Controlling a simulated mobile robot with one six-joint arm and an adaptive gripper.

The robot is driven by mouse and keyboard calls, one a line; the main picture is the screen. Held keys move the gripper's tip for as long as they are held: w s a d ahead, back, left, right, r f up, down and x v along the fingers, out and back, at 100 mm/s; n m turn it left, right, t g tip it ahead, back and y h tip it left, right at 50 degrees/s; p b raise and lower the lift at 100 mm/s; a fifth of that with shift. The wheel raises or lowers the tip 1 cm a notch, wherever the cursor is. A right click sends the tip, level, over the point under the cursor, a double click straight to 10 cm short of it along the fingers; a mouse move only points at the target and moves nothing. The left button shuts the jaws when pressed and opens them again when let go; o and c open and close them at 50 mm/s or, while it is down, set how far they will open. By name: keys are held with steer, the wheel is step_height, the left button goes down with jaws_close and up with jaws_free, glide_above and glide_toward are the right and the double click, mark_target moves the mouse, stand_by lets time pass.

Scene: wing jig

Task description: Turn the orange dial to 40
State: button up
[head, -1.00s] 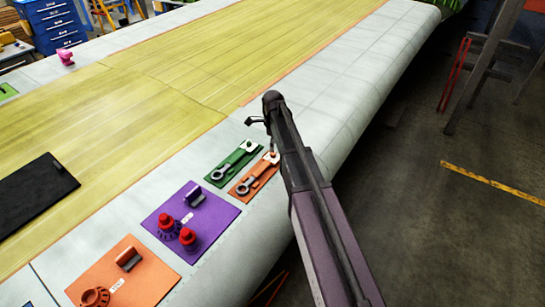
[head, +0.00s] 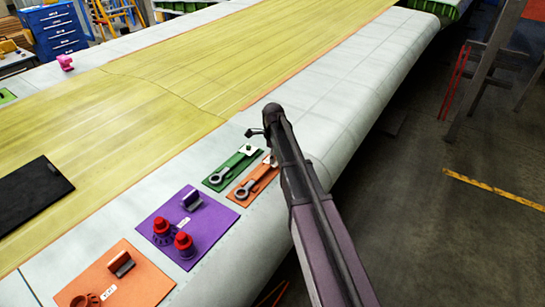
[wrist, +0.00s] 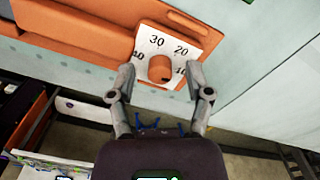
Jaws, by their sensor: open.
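In the wrist view the orange dial (wrist: 161,68) is a round knob on a white scale plate (wrist: 160,37) marked 10, 20, 30 and, at the left, a partly hidden number ending in 0. I cannot make out a pointer on the dial, so its setting is unclear. My gripper (wrist: 161,76) is open, with one finger on each side of the dial; whether they touch it I cannot tell.
An orange bar (wrist: 75,32) runs left of the dial in the wrist view. In the head view a green panel (head: 233,166) lies beside the orange one. A purple panel (head: 188,222) with red knobs and another orange panel (head: 115,280) are nearer. Open floor is to the right.

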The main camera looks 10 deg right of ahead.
jaws_close()
